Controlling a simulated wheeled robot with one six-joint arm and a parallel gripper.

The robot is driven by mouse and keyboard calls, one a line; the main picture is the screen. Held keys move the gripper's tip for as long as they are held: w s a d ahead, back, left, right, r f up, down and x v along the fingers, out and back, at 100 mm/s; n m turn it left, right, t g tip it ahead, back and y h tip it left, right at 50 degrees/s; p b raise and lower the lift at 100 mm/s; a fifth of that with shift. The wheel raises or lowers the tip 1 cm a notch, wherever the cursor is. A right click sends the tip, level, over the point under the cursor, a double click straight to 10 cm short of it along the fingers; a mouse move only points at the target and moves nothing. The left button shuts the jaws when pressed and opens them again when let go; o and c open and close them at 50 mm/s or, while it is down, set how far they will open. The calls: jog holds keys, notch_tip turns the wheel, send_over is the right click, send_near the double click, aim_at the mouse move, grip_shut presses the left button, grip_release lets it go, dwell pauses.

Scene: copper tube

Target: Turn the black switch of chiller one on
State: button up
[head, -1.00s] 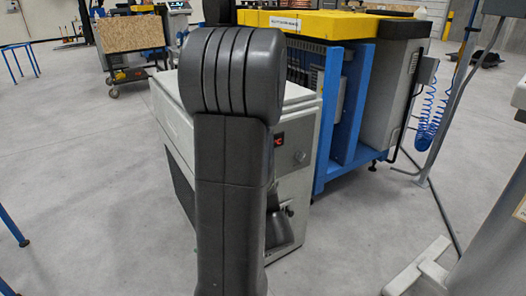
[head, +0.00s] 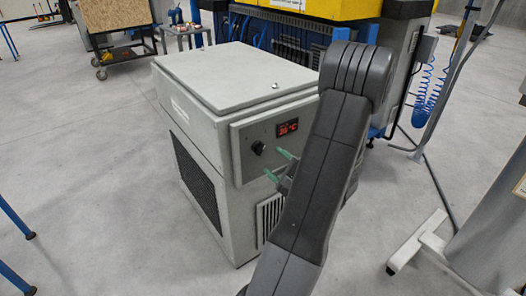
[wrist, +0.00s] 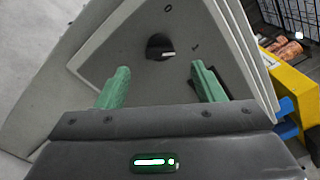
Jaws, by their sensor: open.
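The chiller is a light grey box (head: 205,110) with a front panel and a lit red display (head: 287,128). Its black switch (head: 258,148) is a round knob left of the display. In the wrist view the switch (wrist: 160,47) has a white mark on its right side, nearer the printed 1 than the 0 above. My gripper (head: 279,165) is open, with green fingers directed at the panel, a little right of and below the switch. In the wrist view the fingers (wrist: 160,68) lie either side of the switch's line, apart from it.
A blue-framed machine with a yellow top (head: 320,8) stands behind the chiller. A cart with a wooden board (head: 117,15) is at the back left. A white stand foot (head: 420,245) is at the right.

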aim_at(261, 150)
jog(key=x, duration=0.7)
jog(key=shift+w+a, duration=0.25)
jog(key=shift+w, duration=0.05)
jog(key=shift+c, duration=0.4)
jog(key=c, duration=0.9)
jog(key=shift+m+b, duration=0.4)
jog(key=shift+m, duration=0.8)
jog(key=o, duration=1)
